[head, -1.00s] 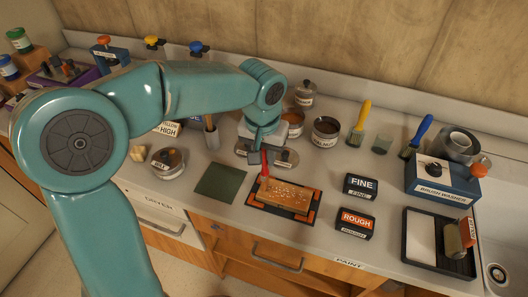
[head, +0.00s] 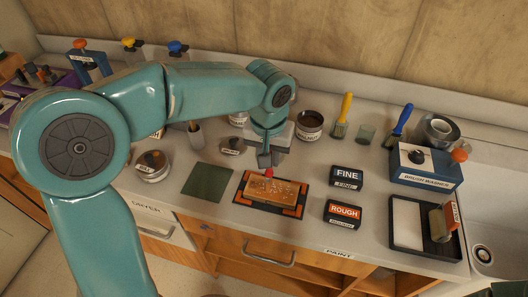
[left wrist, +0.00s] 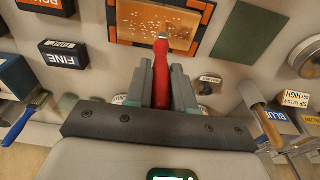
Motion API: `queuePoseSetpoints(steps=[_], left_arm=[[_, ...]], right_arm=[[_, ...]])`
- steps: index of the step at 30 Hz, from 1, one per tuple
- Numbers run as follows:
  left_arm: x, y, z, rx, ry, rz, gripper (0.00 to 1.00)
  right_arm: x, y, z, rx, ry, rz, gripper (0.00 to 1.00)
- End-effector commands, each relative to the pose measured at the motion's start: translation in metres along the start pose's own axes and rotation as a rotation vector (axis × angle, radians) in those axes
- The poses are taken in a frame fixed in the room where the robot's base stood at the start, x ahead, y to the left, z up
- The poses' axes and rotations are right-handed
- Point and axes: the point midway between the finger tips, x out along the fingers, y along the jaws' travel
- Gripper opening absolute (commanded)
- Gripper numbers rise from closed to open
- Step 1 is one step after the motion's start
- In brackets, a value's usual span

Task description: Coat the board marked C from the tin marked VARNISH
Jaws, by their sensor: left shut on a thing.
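A brown board (head: 283,196) with pale speckles lies flat on a black and orange mat (head: 246,205). It also shows in the left wrist view (left wrist: 135,18). I cannot read a letter on it. My left gripper (head: 266,160) is shut on a red-handled tool (head: 268,173), just behind the board's back edge. An open tin marked WALNUT (head: 309,127) stands behind and right. I cannot make out a VARNISH label. My right gripper is not in view.
A dark green sheet (head: 208,182) lies left of the mat. FINE (head: 346,177) and ROUGH (head: 343,213) blocks sit right. Further right are a brush washer (head: 427,168) and a black tray (head: 408,240). A lidded tin (head: 153,166) stands left.

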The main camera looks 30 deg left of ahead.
Motion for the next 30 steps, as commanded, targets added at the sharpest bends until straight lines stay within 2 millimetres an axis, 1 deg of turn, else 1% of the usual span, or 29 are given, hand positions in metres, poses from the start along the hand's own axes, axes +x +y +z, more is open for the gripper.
queuePoseSetpoints(steps=[3,8,12,17,30], left_arm=[[0.001,0.008,0.001,0.002,-0.001,0.000,0.00],[0.001,0.013,0.001,0.001,-0.002,0.000,0.00],[-0.001,0.022,0.000,0.002,-0.001,0.001,0.00],[0.000,0.027,0.000,0.001,-0.001,0.000,0.00],[0.001,0.049,0.001,0.001,-0.001,0.000,0.00]], right_arm=[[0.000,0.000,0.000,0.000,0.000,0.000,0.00],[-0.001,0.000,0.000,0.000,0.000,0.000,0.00],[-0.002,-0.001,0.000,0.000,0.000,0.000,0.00],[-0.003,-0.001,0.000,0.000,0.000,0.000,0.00],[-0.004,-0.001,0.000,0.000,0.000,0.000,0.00]])
